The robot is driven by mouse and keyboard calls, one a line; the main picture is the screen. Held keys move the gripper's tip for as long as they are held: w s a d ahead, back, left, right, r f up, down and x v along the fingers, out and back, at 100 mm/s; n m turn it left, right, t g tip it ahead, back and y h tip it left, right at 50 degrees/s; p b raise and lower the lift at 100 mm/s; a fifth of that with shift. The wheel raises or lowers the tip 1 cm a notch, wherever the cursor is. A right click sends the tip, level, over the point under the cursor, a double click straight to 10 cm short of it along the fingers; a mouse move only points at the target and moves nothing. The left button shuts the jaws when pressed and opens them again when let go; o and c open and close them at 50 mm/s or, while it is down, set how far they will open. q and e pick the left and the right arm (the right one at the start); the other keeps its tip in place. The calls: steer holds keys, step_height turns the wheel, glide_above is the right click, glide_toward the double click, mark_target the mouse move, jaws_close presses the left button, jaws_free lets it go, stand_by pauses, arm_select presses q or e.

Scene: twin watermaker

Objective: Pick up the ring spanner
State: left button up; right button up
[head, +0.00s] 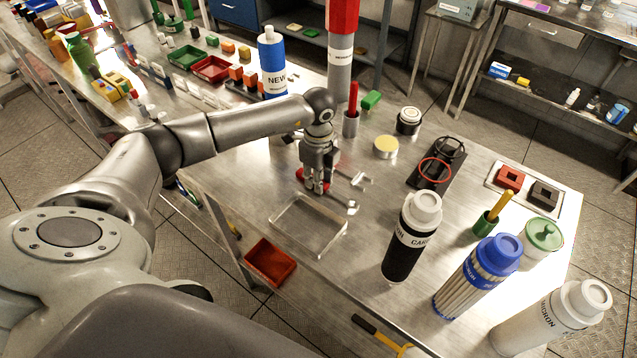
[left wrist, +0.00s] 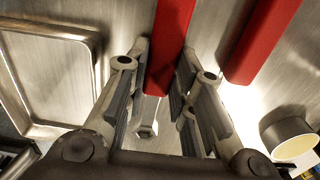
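My left gripper (head: 318,188) points down over the steel workbench, among a few hand tools lying flat. In the left wrist view its fingers (left wrist: 162,80) are parted, one on each side of a red-handled tool (left wrist: 172,35) with a small silver end (left wrist: 147,118). I cannot tell whether they touch the handle. A second red handle (left wrist: 262,40) lies to the right. In the head view silver tool ends show to the gripper's right (head: 355,180) and just below it (head: 345,206). Which tool is the ring spanner is unclear, as the gripper hides part of them. My right gripper is not in view.
A metal cup with a red stick (head: 351,122) and a yellow-topped tin (head: 386,147) stand behind. A black cartridge bottle (head: 408,240) stands to the right. A red bin (head: 270,262) sits lower down.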

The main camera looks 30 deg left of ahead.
arm_select(q)
jaws_close()
steer(key=shift+r, duration=0.2)
steer(key=shift+w+r, duration=0.1)
steer(key=shift+r, duration=0.15)
step_height(320, 180, up, 2)
steer(key=shift+r+b, duration=0.15)
steer(key=shift+b, duration=0.2)
steer(key=s+d+r+b, duration=0.2)
steer(key=s+r, duration=0.3)
steer(key=s, duration=0.1)
steer(key=s+d+r+b, duration=0.2)
steer(key=s+d+r, duration=0.1)
steer(key=s+r, duration=0.2)
steer(key=shift+s+d, duration=0.25)
steer(key=shift+s, duration=0.75)
steer(key=shift+o, duration=0.4)
jaws_free()
jaws_close()
